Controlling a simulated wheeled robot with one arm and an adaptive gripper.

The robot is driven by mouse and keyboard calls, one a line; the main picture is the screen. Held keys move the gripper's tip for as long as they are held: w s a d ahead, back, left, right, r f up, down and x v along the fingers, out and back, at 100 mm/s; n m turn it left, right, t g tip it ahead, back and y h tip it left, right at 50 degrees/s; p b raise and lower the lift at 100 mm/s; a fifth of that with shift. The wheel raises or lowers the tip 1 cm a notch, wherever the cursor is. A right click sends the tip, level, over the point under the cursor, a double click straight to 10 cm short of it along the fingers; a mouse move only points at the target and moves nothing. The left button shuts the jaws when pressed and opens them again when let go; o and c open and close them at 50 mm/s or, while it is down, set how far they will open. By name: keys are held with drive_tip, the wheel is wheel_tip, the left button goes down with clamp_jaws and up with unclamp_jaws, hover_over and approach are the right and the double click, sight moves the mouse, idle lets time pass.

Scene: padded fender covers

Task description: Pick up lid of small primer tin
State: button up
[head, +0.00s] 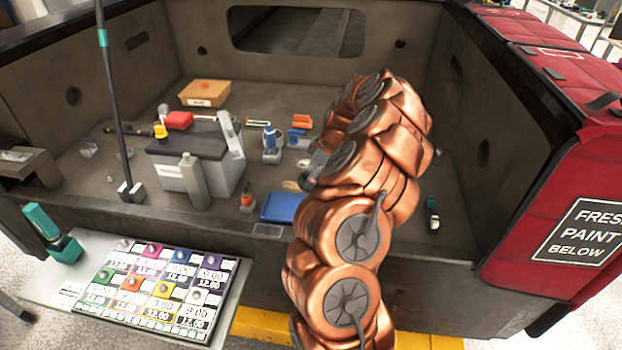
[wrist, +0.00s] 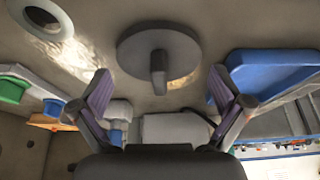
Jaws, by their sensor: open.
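A round, flat grey lid with a raised bar handle (wrist: 158,55) lies on the truck bed in the wrist view, centred ahead of my gripper. My gripper (wrist: 161,86) is open, with its two purple-padded fingers on either side of the handle's line. Nothing is between the fingertips, and I cannot tell the exact gap to the lid. A pale round rim with a dark opening (wrist: 40,17), perhaps the small primer tin, shows at the upper left, beside a shiny wet-looking patch. In the head view my copper arm hides the lid and most of my gripper.
A blue tray (wrist: 272,72) lies right of the lid; it also shows in the head view (head: 281,207). A dark-topped grey box (head: 192,150), a cardboard box (head: 205,93) and several bottles stand left of my arm. The bed walls enclose the area.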

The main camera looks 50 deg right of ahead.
drive_tip(key=shift+c, duration=0.4)
drive_tip(key=c, duration=0.9)
drive_tip(key=shift+s, duration=0.1)
